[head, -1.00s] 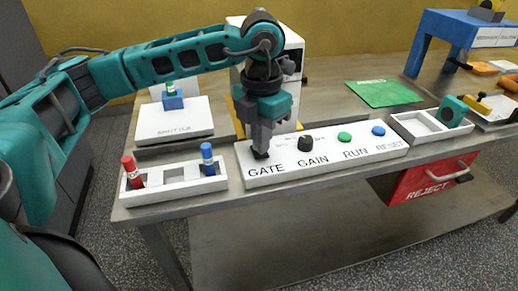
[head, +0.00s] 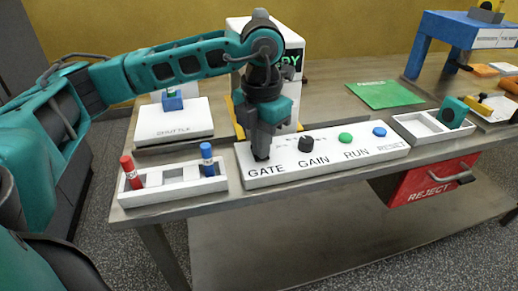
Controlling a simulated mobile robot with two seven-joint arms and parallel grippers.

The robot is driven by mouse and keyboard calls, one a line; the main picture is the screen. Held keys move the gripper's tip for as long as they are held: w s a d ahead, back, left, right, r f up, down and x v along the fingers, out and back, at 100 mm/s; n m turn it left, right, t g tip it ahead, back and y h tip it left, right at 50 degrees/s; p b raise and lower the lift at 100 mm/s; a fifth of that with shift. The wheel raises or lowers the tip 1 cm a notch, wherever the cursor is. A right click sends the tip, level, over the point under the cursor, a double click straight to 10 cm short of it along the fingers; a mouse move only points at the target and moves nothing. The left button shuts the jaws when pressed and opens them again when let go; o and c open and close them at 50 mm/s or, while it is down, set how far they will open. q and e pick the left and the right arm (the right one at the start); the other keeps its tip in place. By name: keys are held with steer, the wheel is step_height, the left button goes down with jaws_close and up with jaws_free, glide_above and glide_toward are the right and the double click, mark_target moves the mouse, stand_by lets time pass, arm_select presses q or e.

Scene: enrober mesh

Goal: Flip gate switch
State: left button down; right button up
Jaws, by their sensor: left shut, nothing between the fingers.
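The white control panel (head: 325,158) lies near the front edge of the bench, with the labels GATE, GAIN, RUN and RESET along it. My left gripper (head: 261,158) is shut and empty, pointing down with its fingertips at the GATE end of the panel. It covers the gate switch, so I cannot tell the switch's position or whether the tips touch it. The black GAIN knob (head: 305,144), green RUN button (head: 345,138) and blue RESET button (head: 379,132) stand to the right of the gripper. My right gripper is not in view.
A white rack (head: 174,190) with a red-capped vial (head: 131,170) and a blue-capped vial (head: 207,158) stands left of the panel. The SHUTTLE plate (head: 175,120) lies behind it. A white tray (head: 407,128) adjoins the panel's right end. A red REJECT drawer (head: 428,184) hangs below the bench.

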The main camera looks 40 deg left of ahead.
arm_select(q)
steer(key=shift+r+p, duration=2.45)
steer(key=shift+r, duration=1)
steer(key=shift+f, duration=0.1)
